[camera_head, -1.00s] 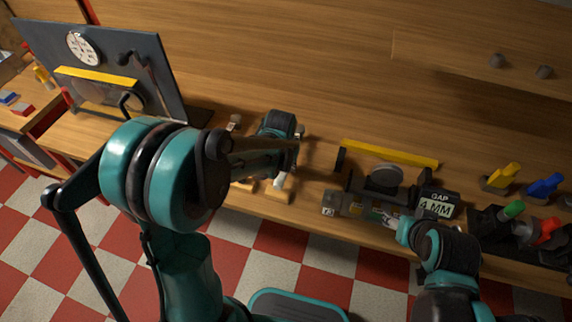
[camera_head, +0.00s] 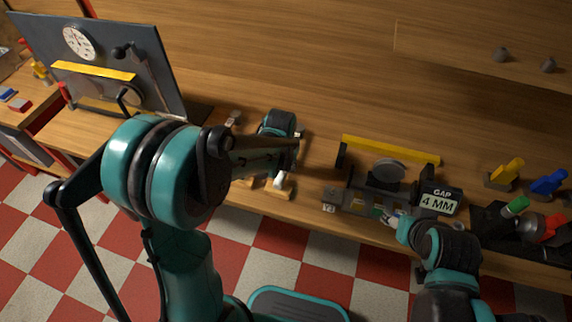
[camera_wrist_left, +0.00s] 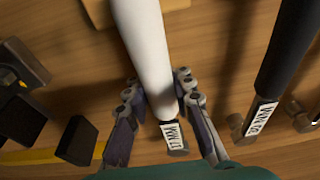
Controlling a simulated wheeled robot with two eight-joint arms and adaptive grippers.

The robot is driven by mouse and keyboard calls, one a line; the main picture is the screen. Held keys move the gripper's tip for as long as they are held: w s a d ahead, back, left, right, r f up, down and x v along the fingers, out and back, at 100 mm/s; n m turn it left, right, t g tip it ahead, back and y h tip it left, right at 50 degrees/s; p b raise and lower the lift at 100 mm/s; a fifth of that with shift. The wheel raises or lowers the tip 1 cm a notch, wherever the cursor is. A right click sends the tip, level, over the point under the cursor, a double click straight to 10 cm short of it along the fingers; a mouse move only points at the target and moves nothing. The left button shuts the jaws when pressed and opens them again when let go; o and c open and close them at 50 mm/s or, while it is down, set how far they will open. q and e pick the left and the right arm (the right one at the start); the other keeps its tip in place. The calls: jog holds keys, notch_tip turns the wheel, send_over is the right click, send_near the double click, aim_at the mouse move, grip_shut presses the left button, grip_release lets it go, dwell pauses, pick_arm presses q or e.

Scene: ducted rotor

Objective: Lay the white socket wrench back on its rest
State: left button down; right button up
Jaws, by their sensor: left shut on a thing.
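The white socket wrench (camera_wrist_left: 147,48) shows in the left wrist view as a thick white handle with a dark, labelled end. My left gripper (camera_wrist_left: 165,132) has its two fingers on either side of the handle near that end and is shut on it. In the head view the left forearm and wrist hide most of the gripper and the wrench. I cannot tell whether the wrench touches a rest. My right gripper (camera_head: 394,219) is low at the bench's front right, by the gap fixture; its jaws are too small to read.
A yellow bar with dark end blocks (camera_wrist_left: 75,140) is at left. The gap fixture (camera_head: 437,203) and coloured-handled tools (camera_head: 510,172) stand at right; a dark panel (camera_head: 160,85) stands at left.

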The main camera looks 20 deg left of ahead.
pick_arm(q)
jog(key=c, duration=1.2)
grip_release()
jog(key=v, duration=1.2)
jog(key=s+a+t, duration=0.1)
jog(key=s+t, duration=0.1)
jog(key=s, duration=0.5)
jog(key=s+a+r+t, duration=0.1)
jog(key=s+t, duration=0.1)
jog(key=s, duration=0.5)
jog(key=shift+s+a+r+t, duration=0.2)
jog(key=shift+a+r+t, duration=0.05)
jog(key=shift+a+t, duration=0.15)
